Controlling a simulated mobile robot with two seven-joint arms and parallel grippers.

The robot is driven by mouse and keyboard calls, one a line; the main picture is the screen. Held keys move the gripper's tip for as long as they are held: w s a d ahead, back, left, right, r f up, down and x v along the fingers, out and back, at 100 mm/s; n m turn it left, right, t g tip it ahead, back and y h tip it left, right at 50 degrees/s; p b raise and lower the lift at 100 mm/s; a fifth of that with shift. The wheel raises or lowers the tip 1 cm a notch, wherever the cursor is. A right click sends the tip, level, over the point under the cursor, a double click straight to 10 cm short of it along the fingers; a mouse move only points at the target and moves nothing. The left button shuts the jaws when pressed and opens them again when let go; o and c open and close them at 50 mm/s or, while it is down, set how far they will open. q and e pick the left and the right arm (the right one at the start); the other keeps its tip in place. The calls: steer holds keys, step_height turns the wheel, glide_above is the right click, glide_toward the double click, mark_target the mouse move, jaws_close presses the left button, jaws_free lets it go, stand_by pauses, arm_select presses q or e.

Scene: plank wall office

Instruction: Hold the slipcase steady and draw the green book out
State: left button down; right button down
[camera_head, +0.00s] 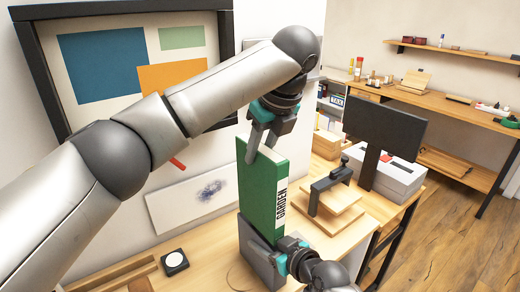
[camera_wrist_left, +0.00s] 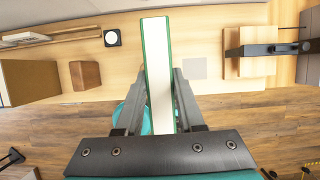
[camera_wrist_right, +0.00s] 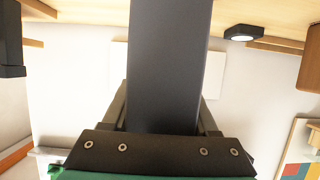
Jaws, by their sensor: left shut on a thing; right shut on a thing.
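The green book (camera_head: 258,190), labelled GARDEN on its spine, stands upright with its lower end in the dark grey slipcase (camera_head: 256,255). Much of the book shows above the slipcase. My left gripper (camera_head: 262,150) is shut on the book's top end; in the left wrist view the green book (camera_wrist_left: 157,60) runs between its fingers with pale page edges showing. My right gripper (camera_head: 284,258) is shut on the slipcase low down; in the right wrist view the slipcase (camera_wrist_right: 168,65) fills the space between the fingers. The slipcase's base is partly hidden by my right gripper.
A black clamp-like stand (camera_head: 328,188) on wooden boards and a dark monitor (camera_head: 385,132) stand to the right on the desk. A black square with a white disc (camera_head: 174,262) lies at left. A white panel (camera_head: 190,200) leans on the wall behind.

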steer(key=shift+c, duration=0.4)
jaws_free()
